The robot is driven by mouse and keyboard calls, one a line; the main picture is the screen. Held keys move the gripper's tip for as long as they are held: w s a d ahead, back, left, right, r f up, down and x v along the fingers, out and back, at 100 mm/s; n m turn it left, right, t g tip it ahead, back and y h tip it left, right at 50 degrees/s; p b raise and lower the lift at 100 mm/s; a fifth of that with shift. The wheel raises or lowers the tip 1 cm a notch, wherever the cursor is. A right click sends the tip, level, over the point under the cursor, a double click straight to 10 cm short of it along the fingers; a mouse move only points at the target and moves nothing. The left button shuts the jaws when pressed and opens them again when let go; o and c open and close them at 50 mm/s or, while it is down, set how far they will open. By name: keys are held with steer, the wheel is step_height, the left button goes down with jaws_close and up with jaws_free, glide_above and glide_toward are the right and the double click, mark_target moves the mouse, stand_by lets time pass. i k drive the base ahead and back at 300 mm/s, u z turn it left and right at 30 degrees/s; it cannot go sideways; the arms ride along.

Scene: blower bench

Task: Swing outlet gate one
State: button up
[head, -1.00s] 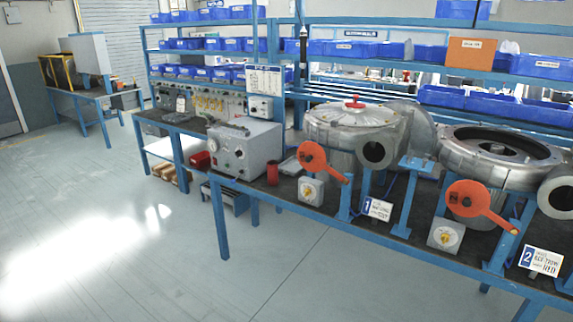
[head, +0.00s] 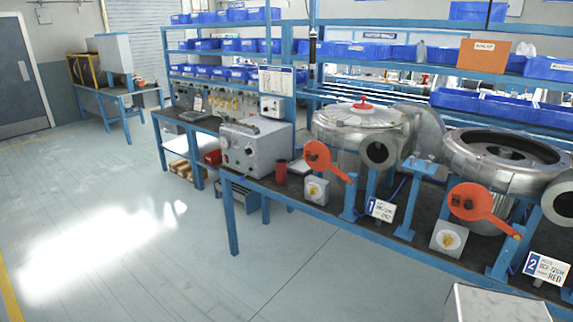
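Outlet gate one is a red round plate with an arm (head: 318,156), in the head view right of centre, on a blue post behind the label marked 1 (head: 381,209). Its plate stands to the left of the dark round outlet (head: 377,153) of the first blower (head: 360,128), so the opening shows uncovered. A second red gate (head: 472,202) stands at the second blower (head: 502,160), by the label marked 2 (head: 546,268). My gripper is not in view.
Small boxes with yellow knobs (head: 316,190) sit by each gate. A grey instrument box (head: 254,147) and red cup (head: 281,171) stand left on the bench. A pale box top (head: 497,303) shows at the lower right. The floor at left is clear.

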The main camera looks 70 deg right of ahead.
mark_target(316, 155)
steer(key=u, duration=0.45)
steer(key=k, duration=1.15)
steer(key=z, duration=0.6)
steer(key=i, duration=1)
steer(key=u, duration=0.05)
